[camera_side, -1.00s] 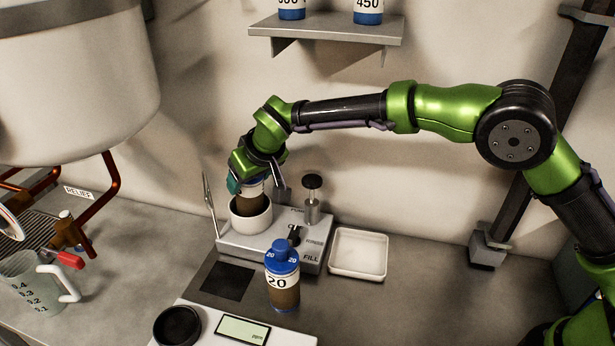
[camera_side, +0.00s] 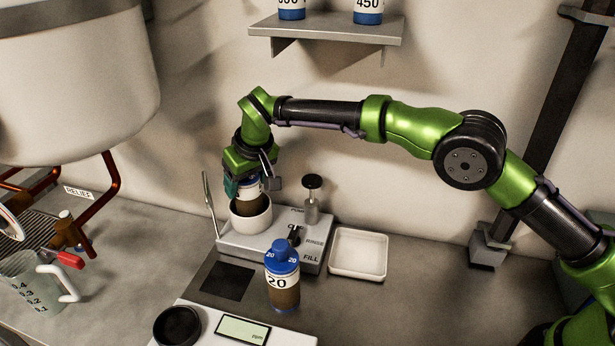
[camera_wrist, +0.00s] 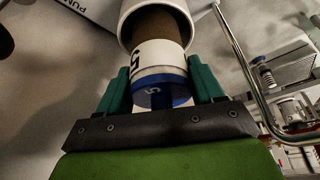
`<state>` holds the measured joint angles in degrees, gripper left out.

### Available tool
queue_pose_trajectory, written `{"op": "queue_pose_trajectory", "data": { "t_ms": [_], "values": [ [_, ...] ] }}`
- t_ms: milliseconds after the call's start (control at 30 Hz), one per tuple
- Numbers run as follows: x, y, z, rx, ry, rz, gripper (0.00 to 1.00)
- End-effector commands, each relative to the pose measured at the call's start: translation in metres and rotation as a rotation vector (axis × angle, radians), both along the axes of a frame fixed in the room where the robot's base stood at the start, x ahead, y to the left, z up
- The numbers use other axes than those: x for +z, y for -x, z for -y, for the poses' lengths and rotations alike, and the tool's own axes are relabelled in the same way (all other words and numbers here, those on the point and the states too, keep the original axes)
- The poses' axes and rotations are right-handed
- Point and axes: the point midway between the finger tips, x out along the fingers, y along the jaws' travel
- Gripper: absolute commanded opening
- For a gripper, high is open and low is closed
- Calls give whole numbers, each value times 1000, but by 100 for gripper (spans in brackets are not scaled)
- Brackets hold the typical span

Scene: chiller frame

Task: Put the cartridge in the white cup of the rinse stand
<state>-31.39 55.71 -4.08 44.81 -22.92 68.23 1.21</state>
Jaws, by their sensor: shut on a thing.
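My gripper (camera_side: 246,184) is shut on the cartridge (camera_side: 248,199) over the rinse stand (camera_side: 262,250). The cartridge has a brown body and a white label, and its lower end is inside the mouth of the white cup (camera_side: 251,221). In the wrist view the teal fingers (camera_wrist: 162,88) hold the cartridge (camera_wrist: 158,58) by its blue-banded end. Its brown part passes inside the rim of the white cup (camera_wrist: 128,12). The cup's inside is hidden, so I cannot tell whether the cartridge touches the bottom.
A blue-capped bottle marked 20 (camera_side: 283,287) stands in front of the stand. A black-topped plunger (camera_side: 312,190) and a thin metal rod (camera_side: 208,200) flank the cup. A white tray (camera_side: 358,253) lies empty to the right. A scale (camera_side: 240,328) sits in front.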

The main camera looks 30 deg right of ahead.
Motion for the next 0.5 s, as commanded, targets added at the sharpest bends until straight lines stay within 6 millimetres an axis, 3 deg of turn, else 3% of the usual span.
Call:
{"op": "queue_pose_trajectory", "data": {
  "t_ms": [33, 200, 500],
  "values": [
    [-1, 0, 0, 0, 0, -1, 70],
    [-1, 0, 0, 0, 0, -1, 92],
    [2, 0, 0, -1, 0, 0, 92]
  ]
}}
